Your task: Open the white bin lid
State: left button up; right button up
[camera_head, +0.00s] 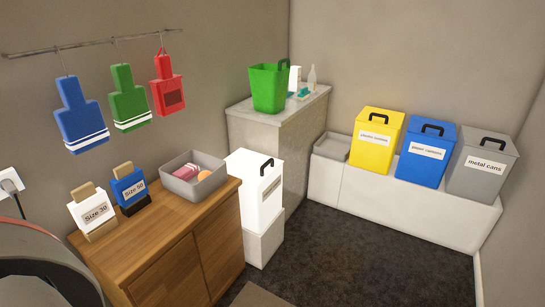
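The white bin (259,199) stands on a pale block between the wooden cabinet and the grey counter, near the middle of the head view. Its white lid (250,162) looks closed and carries a black handle (267,166) at its right side. A label with writing too small to read is on its front. Neither of my grippers is in the head view.
The wooden cabinet (192,245) holds a grey tray (193,181) and two size blocks. The counter (276,114) bears a green bin (269,89). Yellow, blue and grey bins stand on a white ledge (415,199). Dark floor (350,260) in front is clear.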

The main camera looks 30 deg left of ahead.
aim_at(252, 167)
jog(key=i, duration=1.5)
jog(key=i+u, duration=0.35)
jog(key=i+l+u, duration=0.15)
jog(key=i+u, duration=0.2)
jog(key=i+l+u, duration=0.2)
jog(key=u, duration=0.15)
jog(key=i+l+u, duration=0.15)
jog(key=u, duration=0.2)
jog(key=i+l+u, duration=0.2)
jog(key=u, duration=0.2)
jog(key=i+l+u, duration=0.15)
jog(key=l+u, duration=0.2)
